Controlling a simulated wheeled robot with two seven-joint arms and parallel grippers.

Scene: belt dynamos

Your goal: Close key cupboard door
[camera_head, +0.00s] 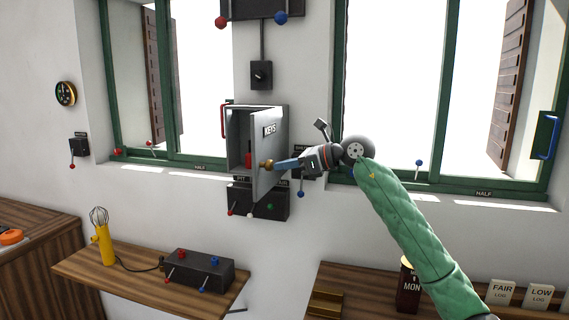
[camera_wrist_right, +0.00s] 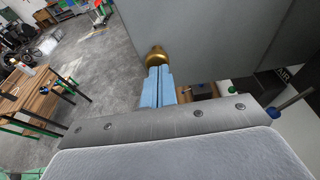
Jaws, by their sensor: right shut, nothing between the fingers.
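The grey key cupboard (camera_head: 239,130) hangs on the wall between the two windows. Its door (camera_head: 268,165), labelled KEYS, is hinged on the right and stands open, swung out toward me. Inside, a red item (camera_head: 248,150) shows at the left; the rest is hidden by the door. A brass knob (camera_head: 266,164) sits near the door's free edge, and it also shows in the right wrist view (camera_wrist_right: 156,54). My right gripper (camera_head: 274,163) is shut and empty, its blue fingertips at the knob, seemingly touching it. My left gripper is out of view.
A black switch box (camera_head: 258,203) with small levers is right below the cupboard, and a knob switch (camera_head: 261,74) is above it. Green window frames flank both sides.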

